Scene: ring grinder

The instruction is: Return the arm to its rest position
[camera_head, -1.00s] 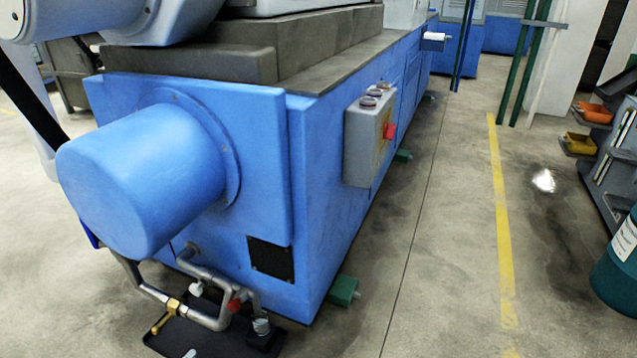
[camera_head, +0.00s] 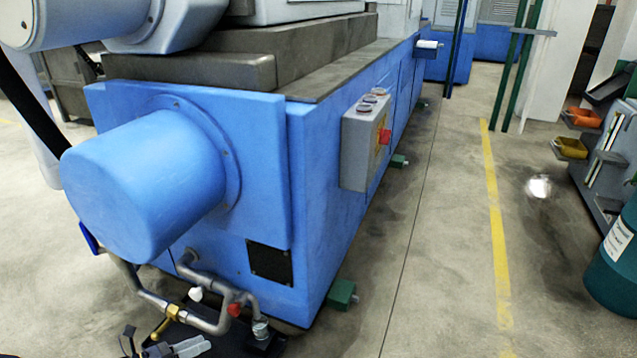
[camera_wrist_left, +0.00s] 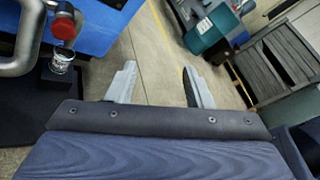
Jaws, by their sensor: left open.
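My left gripper (camera_head: 165,346) shows at the bottom edge of the head view, partly cut off, in front of the pipes low on the blue grinder (camera_head: 325,170). In the left wrist view its two grey fingers (camera_wrist_left: 158,78) stand apart with nothing between them, and bare floor shows in the gap. The red-handled valve (camera_wrist_left: 64,27) is left of the fingers in that view, apart from them. The right gripper is not in view.
Metal pipes with a brass valve (camera_head: 173,311) and a red cap run below the blue motor housing (camera_head: 140,190). A grey control box (camera_head: 362,145) sticks out from the grinder's side. A teal drum (camera_head: 612,265) stands at right. The floor with a yellow line is clear between.

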